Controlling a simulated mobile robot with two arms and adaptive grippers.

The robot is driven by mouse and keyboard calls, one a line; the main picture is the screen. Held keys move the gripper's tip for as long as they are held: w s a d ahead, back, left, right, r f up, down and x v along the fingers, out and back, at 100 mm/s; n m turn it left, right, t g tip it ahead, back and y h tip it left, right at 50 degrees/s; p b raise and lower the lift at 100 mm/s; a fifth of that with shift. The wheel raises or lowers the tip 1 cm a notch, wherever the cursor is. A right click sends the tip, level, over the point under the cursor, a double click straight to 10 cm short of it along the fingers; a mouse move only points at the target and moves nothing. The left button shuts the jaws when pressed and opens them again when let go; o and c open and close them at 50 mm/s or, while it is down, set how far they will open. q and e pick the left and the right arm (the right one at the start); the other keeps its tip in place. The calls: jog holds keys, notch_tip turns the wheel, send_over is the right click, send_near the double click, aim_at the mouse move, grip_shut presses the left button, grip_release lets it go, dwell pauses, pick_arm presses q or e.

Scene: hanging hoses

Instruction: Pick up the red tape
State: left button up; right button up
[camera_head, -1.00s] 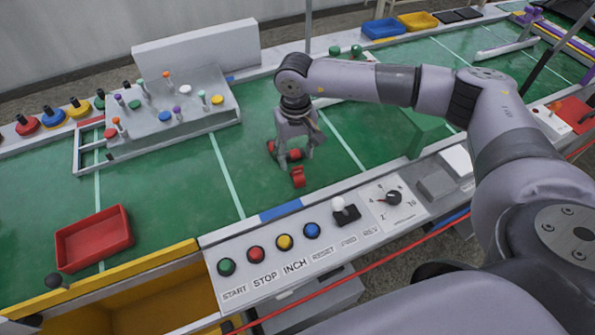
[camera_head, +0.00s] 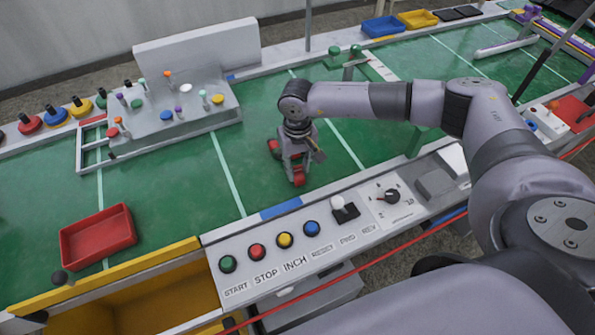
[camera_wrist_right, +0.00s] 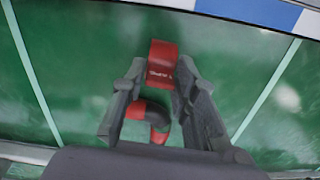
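The red tape (camera_head: 299,181), a small red piece with pale lettering, is on the green surface near its front edge. In the right wrist view the tape (camera_wrist_right: 162,62) lies between the two fingertips. My right gripper (camera_head: 298,173) is low over it, its dark fingers apart, one on each side; it also shows in the right wrist view (camera_wrist_right: 160,75). I cannot tell whether the fingertips touch the tape. A red and black curved thing (camera_wrist_right: 150,117) shows between the fingers, nearer the palm. My left gripper is not in view.
A control panel with coloured buttons (camera_head: 284,241) borders the green surface (camera_head: 180,180) in front. The green surface left of the gripper is clear.

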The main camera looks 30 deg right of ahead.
aim_at(298, 166)
jog(key=shift+c, duration=1.3)
jog(key=shift+r, duration=0.1)
notch_tip(298, 166, up, 20)
jog(key=b, duration=0.2)
jog(key=shift+b, duration=0.3)
jog(key=shift+o, duration=0.7)
grip_shut()
